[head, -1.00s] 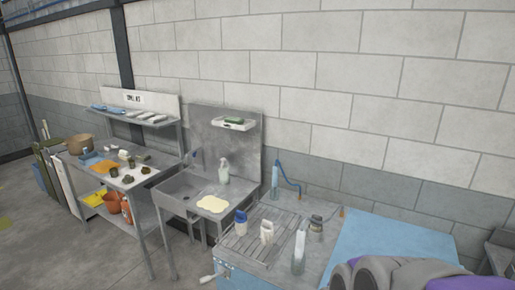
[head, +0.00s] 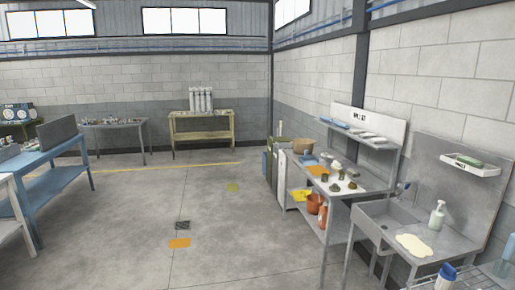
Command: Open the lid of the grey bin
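I cannot make out a grey bin with a lid for certain. Beside the spill bench, against the right wall, stands a group of upright things: an olive-green one (head: 275,158), a small blue one (head: 265,164) and a pale grey-white one (head: 285,178). They are far off and partly overlap, so I cannot tell whether one is the bin. My gripper is not in view.
The spill bench (head: 338,198) and a steel sink (head: 385,225) line the right wall. A blue table (head: 55,158) stands at left, an olive bench (head: 203,135) at the back.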

